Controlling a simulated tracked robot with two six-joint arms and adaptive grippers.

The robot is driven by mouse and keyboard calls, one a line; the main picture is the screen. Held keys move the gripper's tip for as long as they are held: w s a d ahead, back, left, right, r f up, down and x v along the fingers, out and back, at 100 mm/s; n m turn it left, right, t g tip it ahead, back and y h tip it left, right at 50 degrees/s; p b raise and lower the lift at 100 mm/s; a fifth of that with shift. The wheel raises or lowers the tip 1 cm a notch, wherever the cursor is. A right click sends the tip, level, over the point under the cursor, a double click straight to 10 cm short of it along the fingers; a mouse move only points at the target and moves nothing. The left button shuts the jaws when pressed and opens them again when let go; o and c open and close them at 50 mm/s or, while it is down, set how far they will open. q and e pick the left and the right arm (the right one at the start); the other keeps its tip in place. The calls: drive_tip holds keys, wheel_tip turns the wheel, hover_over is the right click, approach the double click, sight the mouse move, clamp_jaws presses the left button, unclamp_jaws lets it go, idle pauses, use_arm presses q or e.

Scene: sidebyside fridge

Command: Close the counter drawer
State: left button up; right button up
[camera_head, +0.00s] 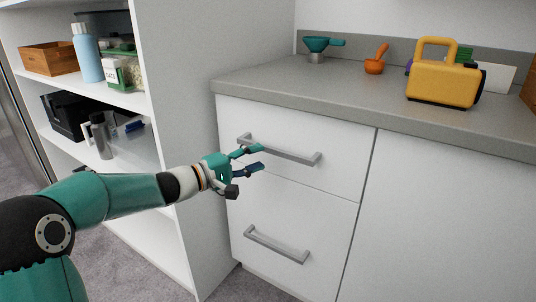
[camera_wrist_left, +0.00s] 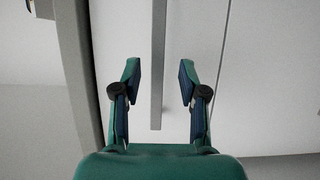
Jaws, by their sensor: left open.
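The white counter has an upper drawer (camera_head: 335,177) with a grey bar handle (camera_head: 290,153). Its front looks flush or nearly flush with the panels around it; I cannot tell if a small gap remains. My teal left gripper (camera_head: 254,160) is open and empty in front of the upper drawer, by the left part of its handle. In the left wrist view the open fingers (camera_wrist_left: 160,82) point at the drawer front, with the handle (camera_wrist_left: 158,60) showing as a vertical bar between them. Contact with the handle is not clear. My right gripper is out of view.
A lower drawer (camera_head: 315,225) with its own handle sits below. A white shelf unit (camera_head: 190,60) with bottles and boxes stands close on the left. The grey countertop (camera_head: 300,88) holds a yellow toaster-like item (camera_head: 442,84), an orange mortar (camera_head: 374,67) and a teal funnel (camera_head: 317,45).

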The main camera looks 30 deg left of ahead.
use_arm(q)
drive_tip(key=v, duration=0.6)
drive_tip(key=shift+f, duration=0.1)
